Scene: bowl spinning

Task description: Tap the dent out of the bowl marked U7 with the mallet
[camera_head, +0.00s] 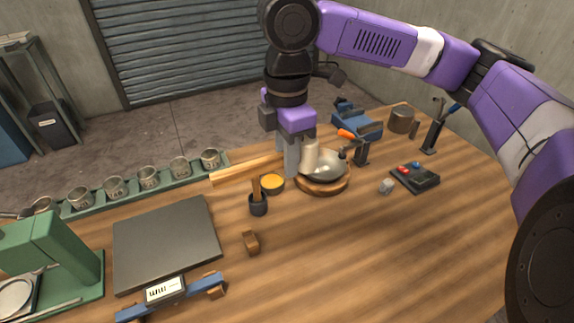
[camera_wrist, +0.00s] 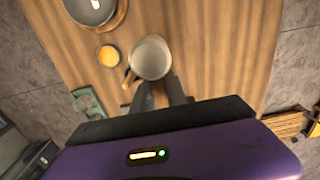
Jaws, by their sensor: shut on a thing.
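My gripper (camera_head: 291,170) is shut on the mallet (camera_head: 309,157), whose pale, cream-coloured head stands out beside the fingers. In the wrist view the round face of the mallet head (camera_wrist: 151,57) shows just ahead of the fingertips (camera_wrist: 160,92), with a bit of tan handle at its left. A shiny grey metal bowl (camera_head: 328,168) rests on a round wooden base (camera_head: 322,187), just right of the mallet. In the wrist view the bowl (camera_wrist: 90,10) is cut off at the upper left. I cannot read a mark or make out a dent on it.
A small yellow-topped pot (camera_head: 272,183) and a dark cup (camera_head: 258,205) stand left of the bowl. Several marked metal cups line a green tray (camera_head: 133,190).

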